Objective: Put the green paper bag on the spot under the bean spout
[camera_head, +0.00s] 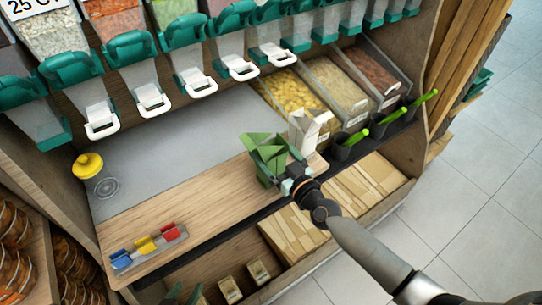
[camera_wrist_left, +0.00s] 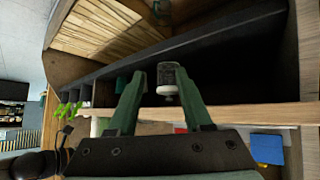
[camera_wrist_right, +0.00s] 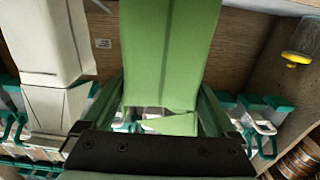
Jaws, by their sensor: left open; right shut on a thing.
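The green paper bag (camera_head: 263,143) is above the front right part of the wooden counter strip in the head view. My right gripper (camera_head: 286,176) is shut on it from the front. In the right wrist view the green bag (camera_wrist_right: 170,45) fills the space between the fingers (camera_wrist_right: 165,105). Dispensers with white spouts (camera_head: 193,82) hang in a row over the grey counter (camera_head: 190,135).
A white paper bag (camera_head: 303,130) stands just right of the green bag. A yellow-lidded jar (camera_head: 88,166) is at the counter's left. Coloured clips (camera_head: 146,245) lie at the front left. Open food bins (camera_head: 335,85) and black scoop holders (camera_head: 347,146) are at the right. The grey counter's middle is clear.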

